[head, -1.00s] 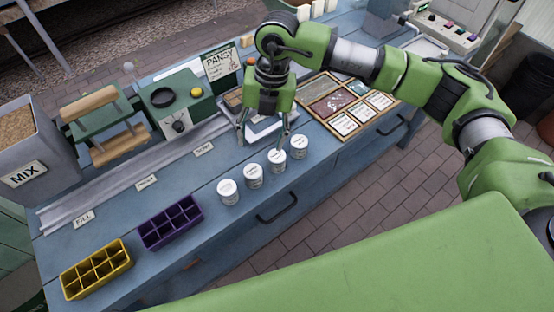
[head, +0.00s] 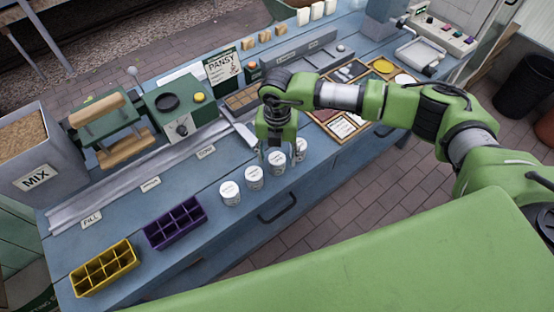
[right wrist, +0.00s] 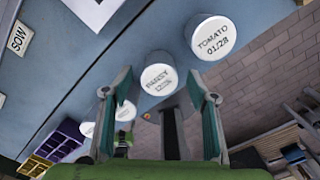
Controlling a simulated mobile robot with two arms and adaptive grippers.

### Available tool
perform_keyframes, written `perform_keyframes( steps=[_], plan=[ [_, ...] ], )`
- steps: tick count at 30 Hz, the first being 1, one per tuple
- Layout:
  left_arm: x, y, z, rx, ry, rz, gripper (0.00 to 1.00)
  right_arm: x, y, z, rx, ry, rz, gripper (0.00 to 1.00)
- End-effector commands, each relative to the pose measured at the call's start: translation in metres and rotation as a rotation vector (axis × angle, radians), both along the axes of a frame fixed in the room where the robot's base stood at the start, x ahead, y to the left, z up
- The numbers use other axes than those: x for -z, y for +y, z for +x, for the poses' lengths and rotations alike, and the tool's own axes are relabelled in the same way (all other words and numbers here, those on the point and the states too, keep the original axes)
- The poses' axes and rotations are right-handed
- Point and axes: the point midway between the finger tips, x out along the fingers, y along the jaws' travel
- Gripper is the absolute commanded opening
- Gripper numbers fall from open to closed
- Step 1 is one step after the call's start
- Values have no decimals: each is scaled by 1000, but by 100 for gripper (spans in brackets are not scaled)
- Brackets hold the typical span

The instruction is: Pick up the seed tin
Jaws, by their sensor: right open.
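Several white seed tins stand in a row on the blue bench, at its front edge. In the right wrist view one tin reads PANSY (right wrist: 159,76) and the one to its right reads TOMATO (right wrist: 212,37). In the head view the third tin from the left (head: 277,164) is just below my right gripper (head: 277,154), and the last tin (head: 300,150) is partly hidden by it. My right gripper is open, and in the wrist view its fingers (right wrist: 160,88) stand either side of the PANSY tin. Contact cannot be told. My left gripper is out of view.
Two more tins (head: 230,194) (head: 254,178) stand to the left. A purple tray (head: 174,222) and yellow tray (head: 104,267) lie further left. A PANSY sign (head: 223,67) and green machine (head: 180,113) stand behind. A framed tray (head: 352,139) lies to the right.

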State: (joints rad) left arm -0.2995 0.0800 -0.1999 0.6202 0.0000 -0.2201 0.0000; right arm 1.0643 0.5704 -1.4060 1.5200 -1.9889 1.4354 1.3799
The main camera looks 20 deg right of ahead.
Motion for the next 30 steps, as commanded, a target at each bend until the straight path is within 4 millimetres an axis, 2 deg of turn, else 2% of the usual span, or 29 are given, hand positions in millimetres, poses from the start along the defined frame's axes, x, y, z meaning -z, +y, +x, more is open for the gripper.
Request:
perform_keyframes(
  steps=[1, 6, 13, 14, 18, 30],
  plan=[
    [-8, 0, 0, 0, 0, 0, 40, 5, 1, -1, 1, 5, -1, 53],
    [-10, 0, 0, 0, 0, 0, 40, 23, 1, 0, 0, 1, 0, 53],
    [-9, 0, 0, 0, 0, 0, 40, 25, 1, 0, 0, 0, 0, 53],
    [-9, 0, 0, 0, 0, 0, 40, 25, 1, 0, 0, 0, 0, 48],
    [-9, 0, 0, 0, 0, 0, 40, 25, 1, 0, 0, 0, 0, 12],
    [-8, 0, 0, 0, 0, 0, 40, 22, 1, 1, 0, -2, 1, 11]
  ],
)
